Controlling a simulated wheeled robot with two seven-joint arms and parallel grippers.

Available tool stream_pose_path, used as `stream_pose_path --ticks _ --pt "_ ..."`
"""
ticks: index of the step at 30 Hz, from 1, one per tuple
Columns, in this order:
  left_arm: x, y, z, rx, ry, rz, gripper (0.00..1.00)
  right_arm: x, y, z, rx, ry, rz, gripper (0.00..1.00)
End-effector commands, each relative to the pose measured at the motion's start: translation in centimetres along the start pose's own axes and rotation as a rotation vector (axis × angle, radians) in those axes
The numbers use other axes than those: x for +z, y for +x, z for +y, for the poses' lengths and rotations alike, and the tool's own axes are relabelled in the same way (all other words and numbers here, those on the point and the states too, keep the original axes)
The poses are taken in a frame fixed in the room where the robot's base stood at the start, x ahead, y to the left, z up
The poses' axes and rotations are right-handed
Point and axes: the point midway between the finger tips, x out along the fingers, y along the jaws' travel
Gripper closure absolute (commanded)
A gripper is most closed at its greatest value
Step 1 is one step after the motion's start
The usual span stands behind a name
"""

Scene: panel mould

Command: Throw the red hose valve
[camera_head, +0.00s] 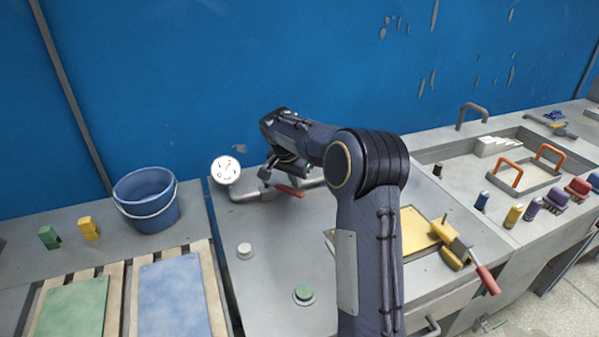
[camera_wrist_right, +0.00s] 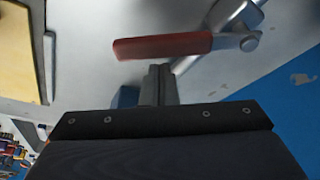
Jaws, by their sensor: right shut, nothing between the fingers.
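The red hose valve handle (camera_head: 290,190) is a short lever on a grey pipe fitting (camera_head: 243,195) at the back of the middle bench. It points to the right from the fitting. In the right wrist view the red handle (camera_wrist_right: 163,46) lies crosswise just beyond the fingertips, with its metal pivot at its right end. My right gripper (camera_head: 266,173) is shut and empty, close beside the handle. In the right wrist view its fingers (camera_wrist_right: 160,72) are together; I cannot tell whether they touch the handle. My left gripper is not in view.
A white round gauge (camera_head: 225,169) stands on the pipe's left end. A blue bucket (camera_head: 147,200) is further left. A yellow panel (camera_head: 418,231) and a red-handled clamp (camera_head: 486,279) lie right of my arm. A green button (camera_head: 303,294) is on the open bench front.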

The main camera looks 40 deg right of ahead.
Motion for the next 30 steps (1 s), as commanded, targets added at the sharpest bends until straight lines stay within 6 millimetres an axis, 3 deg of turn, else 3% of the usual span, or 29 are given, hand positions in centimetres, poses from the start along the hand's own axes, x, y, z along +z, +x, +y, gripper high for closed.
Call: stream_pose_path --ticks 30 --pt "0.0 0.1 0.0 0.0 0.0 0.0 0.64 1.5 -0.4 0.1 0.031 0.08 -0.003 1.0"
